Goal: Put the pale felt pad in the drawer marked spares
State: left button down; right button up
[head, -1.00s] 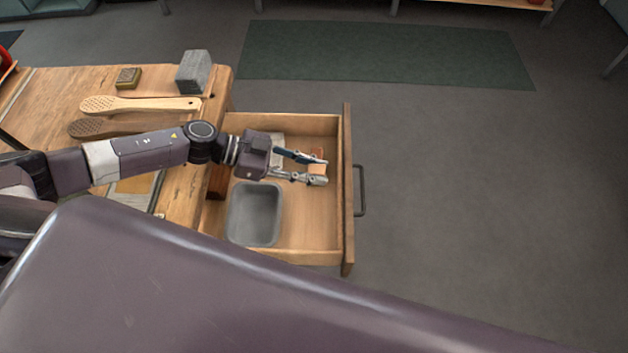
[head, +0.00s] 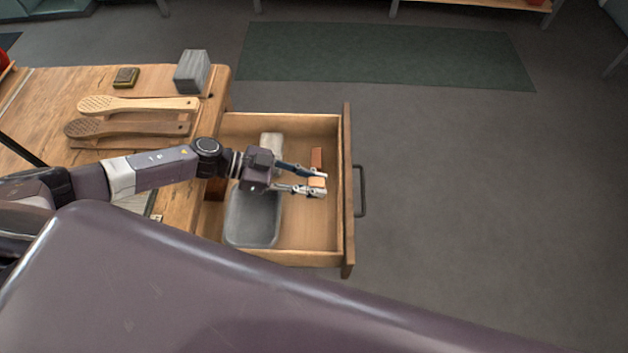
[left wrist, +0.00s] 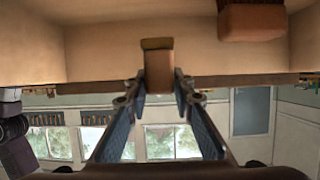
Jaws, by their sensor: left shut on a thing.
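My left gripper (head: 321,184) is inside the open wooden drawer (head: 300,237), near its front panel. It is shut on a small tan block (head: 316,183), which in the left wrist view (left wrist: 157,68) has an olive-coloured end. I cannot tell whether this block is the pale felt pad. A pale grey-white piece (head: 271,141) lies in the drawer's far part, partly hidden by my arm. No mark on the drawer is legible. My right gripper is not in view.
A grey metal bin (head: 254,220) and a reddish-brown block (head: 316,158) are in the drawer. The bench (head: 45,92) holds two wooden brush blanks (head: 138,105), a grey block (head: 192,72) and a small olive block (head: 126,77). Open floor lies right of the drawer handle (head: 361,190).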

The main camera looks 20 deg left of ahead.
pick_arm(q)
jog(key=shift+f, duration=0.25)
jog(key=c, duration=1.7)
grip_release()
jog(key=shift+s, duration=0.15)
jog(key=shift+o, duration=0.2)
jog(key=shift+r, duration=0.35)
jog(key=v, duration=0.7)
jog(key=shift+a+r, duration=0.2)
jog(key=shift+r, duration=0.15)
